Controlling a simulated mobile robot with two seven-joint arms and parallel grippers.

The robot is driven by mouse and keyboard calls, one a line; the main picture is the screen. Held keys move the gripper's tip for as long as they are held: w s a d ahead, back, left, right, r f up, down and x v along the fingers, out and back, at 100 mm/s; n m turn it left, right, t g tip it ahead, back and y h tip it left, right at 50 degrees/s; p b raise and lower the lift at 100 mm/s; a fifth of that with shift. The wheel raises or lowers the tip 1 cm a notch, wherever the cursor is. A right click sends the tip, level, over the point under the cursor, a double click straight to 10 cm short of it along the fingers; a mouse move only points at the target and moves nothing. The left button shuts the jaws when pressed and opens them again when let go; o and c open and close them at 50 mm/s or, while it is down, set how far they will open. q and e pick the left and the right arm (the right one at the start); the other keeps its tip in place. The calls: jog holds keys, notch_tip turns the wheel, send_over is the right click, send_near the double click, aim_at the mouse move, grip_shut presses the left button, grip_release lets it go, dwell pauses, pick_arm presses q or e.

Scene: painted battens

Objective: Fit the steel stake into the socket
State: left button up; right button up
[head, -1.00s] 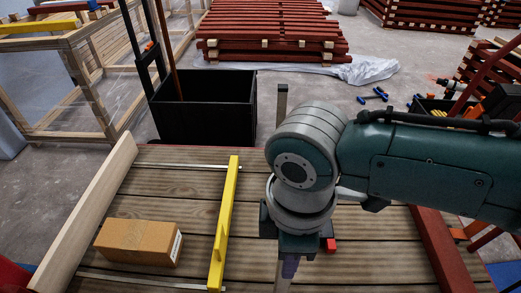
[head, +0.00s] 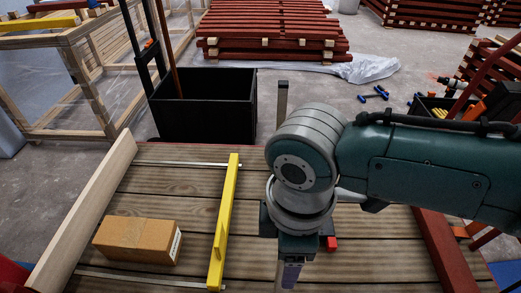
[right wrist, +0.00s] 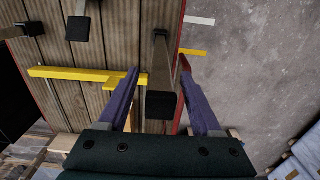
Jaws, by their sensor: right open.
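In the right wrist view, a grey steel stake (right wrist: 159,58) with a black square end lies between the two purple fingers of my right gripper (right wrist: 158,70). The fingers are open and stand apart on either side of it. In the head view my right gripper (head: 290,277) is over the deck, pointing down. A grey upright bar (head: 282,103) shows behind my right arm, perhaps the same stake; the arm hides its lower part. I cannot pick out the socket for certain. My left gripper is not in view.
A yellow level-like bar (head: 227,205) and a cardboard box (head: 140,240) lie on the wooden deck (head: 175,198). More black-ended bars (right wrist: 78,28) show at the wrist view's upper left. A black bin (head: 205,110) stands beyond the deck.

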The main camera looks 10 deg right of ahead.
notch_tip(320, 180, up, 9)
jog(key=p, duration=0.5)
jog(key=shift+r+p, duration=0.3)
jog(key=shift+r, duration=0.15)
